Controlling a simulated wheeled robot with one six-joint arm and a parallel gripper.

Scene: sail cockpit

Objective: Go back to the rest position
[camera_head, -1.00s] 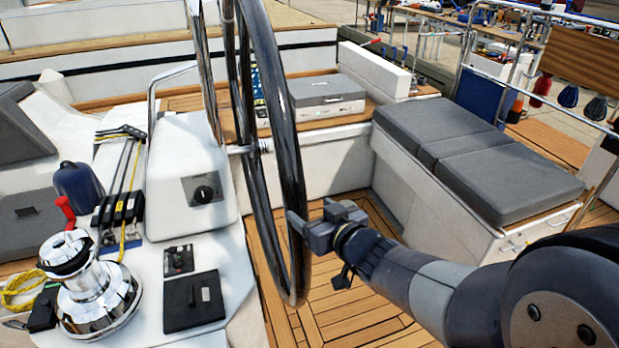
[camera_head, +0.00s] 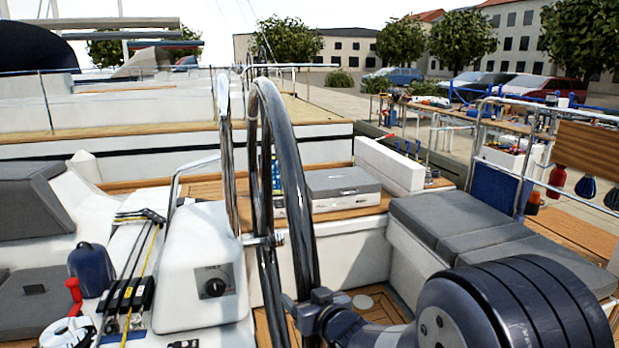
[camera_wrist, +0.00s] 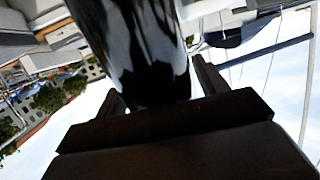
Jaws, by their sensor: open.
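My gripper (camera_head: 296,306) is at the lower part of the dark, glossy steering wheel (camera_head: 296,170) in the head view. In the wrist view, the two fingers of my gripper (camera_wrist: 158,82) stand apart, one on each side of the dark wheel rim (camera_wrist: 140,40). The jaws are open and nothing is clamped. I cannot tell whether a finger touches the rim. My arm comes in from the lower right and hides part of the cockpit floor.
A white pedestal (camera_head: 205,265) with a black knob stands left of the wheel. A grey-cushioned bench (camera_head: 470,235) lies to the right. A grey-lidded case (camera_head: 342,188) sits behind the wheel. A red-handled winch (camera_head: 68,330) is at the lower left.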

